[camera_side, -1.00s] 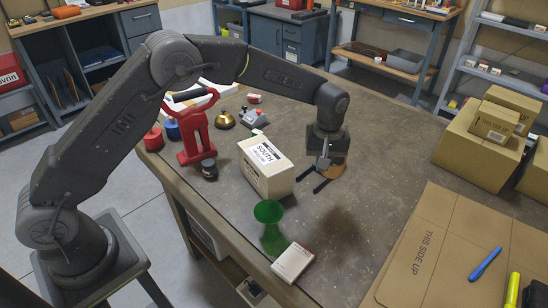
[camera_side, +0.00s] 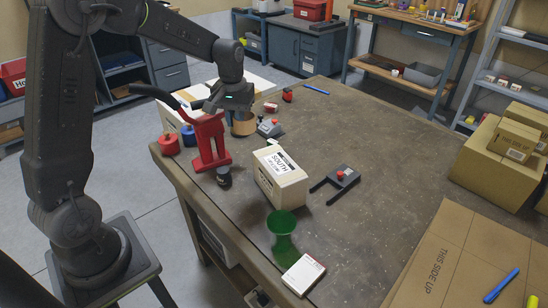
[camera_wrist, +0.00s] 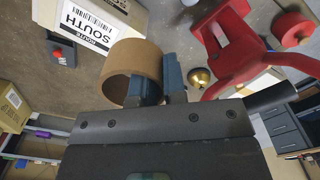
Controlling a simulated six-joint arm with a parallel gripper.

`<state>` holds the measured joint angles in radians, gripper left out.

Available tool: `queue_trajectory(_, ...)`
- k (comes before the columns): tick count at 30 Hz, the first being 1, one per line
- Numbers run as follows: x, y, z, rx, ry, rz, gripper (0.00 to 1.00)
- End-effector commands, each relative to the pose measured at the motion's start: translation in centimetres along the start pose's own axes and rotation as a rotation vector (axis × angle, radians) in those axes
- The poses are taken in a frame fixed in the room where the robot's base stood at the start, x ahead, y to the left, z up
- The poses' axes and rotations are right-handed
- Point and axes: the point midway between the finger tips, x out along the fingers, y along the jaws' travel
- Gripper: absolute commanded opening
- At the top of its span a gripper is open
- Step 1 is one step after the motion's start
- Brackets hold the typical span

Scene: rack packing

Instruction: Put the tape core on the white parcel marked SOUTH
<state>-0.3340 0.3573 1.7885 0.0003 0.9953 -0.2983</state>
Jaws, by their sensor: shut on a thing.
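The white parcel marked SOUTH (camera_side: 287,190) stands on the bench, its label facing up. Its label side also shows at the top of the wrist view (camera_wrist: 88,22). My gripper (camera_side: 238,108) is behind and left of that parcel, above the far side of the bench. The brown tape core (camera_side: 243,125) hangs under it. In the wrist view my gripper (camera_wrist: 160,84) is shut on the wall of the tape core (camera_wrist: 128,62), one finger appearing inside the ring. The core is apart from the SOUTH parcel in the side view.
A black fork-shaped tool with a red knob (camera_side: 340,178) lies right of the parcel. A green hourglass-shaped object (camera_side: 282,240) and a small white box (camera_side: 303,273) stand in front.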

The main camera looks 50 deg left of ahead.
Motion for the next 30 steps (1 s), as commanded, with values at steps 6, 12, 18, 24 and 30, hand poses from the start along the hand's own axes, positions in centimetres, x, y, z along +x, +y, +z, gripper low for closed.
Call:
queue_trajectory(6,3.1,5.1,0.4,0.006,-0.004,-0.001,0.0)
queue_trajectory(12,5.0,8.4,0.5,0.003,-0.001,-0.001,0.0)
queue_trajectory(18,5.8,9.4,0.5,-0.001,0.0,0.0,0.0)
queue_trajectory(24,8.4,9.3,0.6,-0.001,-0.004,-0.002,0.0)
queue_trajectory(30,9.6,9.3,0.5,-0.001,0.001,0.001,0.0)
